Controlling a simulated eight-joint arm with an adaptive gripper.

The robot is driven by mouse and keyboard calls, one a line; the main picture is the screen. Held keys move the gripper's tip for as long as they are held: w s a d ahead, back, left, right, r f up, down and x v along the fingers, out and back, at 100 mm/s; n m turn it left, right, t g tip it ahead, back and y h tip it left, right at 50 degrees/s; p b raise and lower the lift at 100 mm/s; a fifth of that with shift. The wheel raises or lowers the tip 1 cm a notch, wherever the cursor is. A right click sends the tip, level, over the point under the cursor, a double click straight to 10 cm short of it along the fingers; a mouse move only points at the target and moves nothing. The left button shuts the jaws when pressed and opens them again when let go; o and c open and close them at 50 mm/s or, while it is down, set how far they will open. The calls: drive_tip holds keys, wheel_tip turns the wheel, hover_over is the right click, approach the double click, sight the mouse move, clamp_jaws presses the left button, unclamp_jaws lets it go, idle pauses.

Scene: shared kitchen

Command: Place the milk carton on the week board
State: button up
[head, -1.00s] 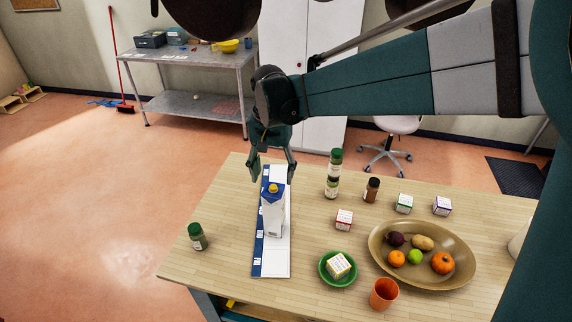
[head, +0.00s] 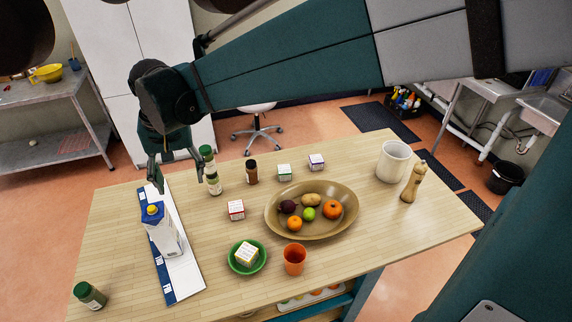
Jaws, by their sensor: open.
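The milk carton (head: 163,232), white with a blue top and yellow cap, stands upright on the week board (head: 186,277). The board is a long white panel with a blue strip along its left edge, lying flat on the wooden table. My gripper (head: 178,182) is open and empty, above the far end of the board and behind the carton. Its fingers look apart from the carton. The carton hides part of the board's middle.
A green-lidded jar (head: 89,295) stands front left. Small boxes (head: 236,210), a green bowl (head: 247,257), an orange cup (head: 294,259) and a fruit platter (head: 312,232) fill the middle.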

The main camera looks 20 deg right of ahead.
drive_tip(key=s+d+r+t, duration=0.15)
drive_tip(key=s+d, duration=0.25)
drive_tip(key=d, duration=0.5)
drive_tip(key=s+d+r+t, duration=0.15)
drive_tip(key=s+d, duration=0.25)
drive_tip(key=d, duration=0.5)
drive_tip(key=s+d+f+t, duration=0.2)
drive_tip(key=s+d+t, duration=0.1)
drive_tip(key=s+d, duration=0.7)
drive_tip(key=d, duration=0.3)
drive_tip(key=shift+s+f+h, duration=0.25)
drive_tip(key=shift+s+h, duration=0.05)
drive_tip(key=shift+s, duration=0.1)
